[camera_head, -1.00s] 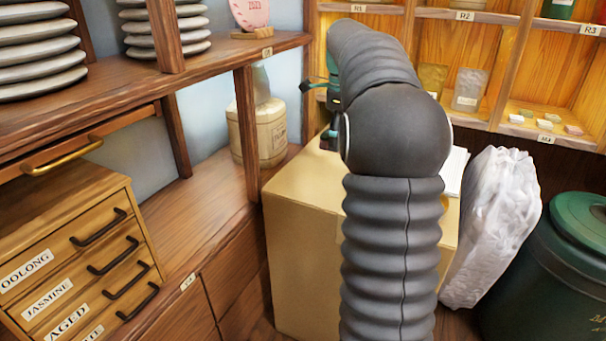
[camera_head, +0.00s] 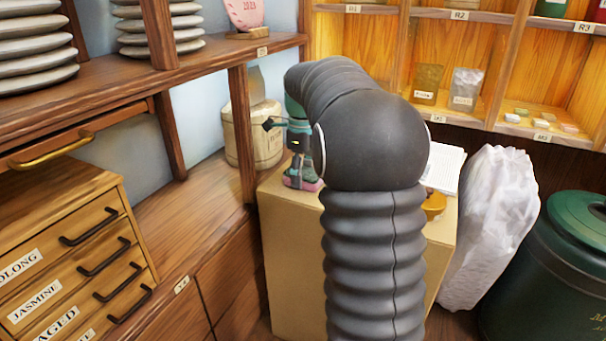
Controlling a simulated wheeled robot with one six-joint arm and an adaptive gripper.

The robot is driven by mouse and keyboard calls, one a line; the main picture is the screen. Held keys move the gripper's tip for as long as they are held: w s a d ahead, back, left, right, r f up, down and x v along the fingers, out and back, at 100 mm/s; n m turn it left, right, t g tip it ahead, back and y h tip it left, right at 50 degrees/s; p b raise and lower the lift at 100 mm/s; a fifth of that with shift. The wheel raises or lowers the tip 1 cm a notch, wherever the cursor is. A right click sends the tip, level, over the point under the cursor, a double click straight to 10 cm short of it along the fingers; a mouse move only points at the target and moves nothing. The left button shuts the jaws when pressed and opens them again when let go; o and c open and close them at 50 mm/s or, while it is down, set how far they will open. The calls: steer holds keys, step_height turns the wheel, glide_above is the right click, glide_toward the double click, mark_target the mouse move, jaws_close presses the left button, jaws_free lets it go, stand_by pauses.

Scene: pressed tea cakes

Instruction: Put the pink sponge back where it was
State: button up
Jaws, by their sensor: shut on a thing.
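My gripper (camera_head: 302,172) shows at the left of my dark arm, pointing down over the left part of the cardboard box top (camera_head: 273,192). It is shut on the pink sponge (camera_head: 311,186); only a thin pink edge of it shows below the fingers. The fingers and my arm hide the rest. The sponge is at or just above the box top; I cannot tell whether it touches.
A wrapped canister (camera_head: 262,137) stands on the shelf behind. White paper (camera_head: 446,170) and an orange-brown object (camera_head: 434,206) lie on the box's right. A white bag (camera_head: 493,230) and green bin (camera_head: 570,265) stand to the right. A wooden post (camera_head: 241,135) is left.

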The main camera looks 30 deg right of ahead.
mark_target(302, 171)
steer(key=o, duration=1.1)
steer(key=shift+f, duration=0.1)
step_height(302, 171, up, 12)
steer(key=shift+r+p, duration=0.15)
steer(key=shift+p, duration=0.95)
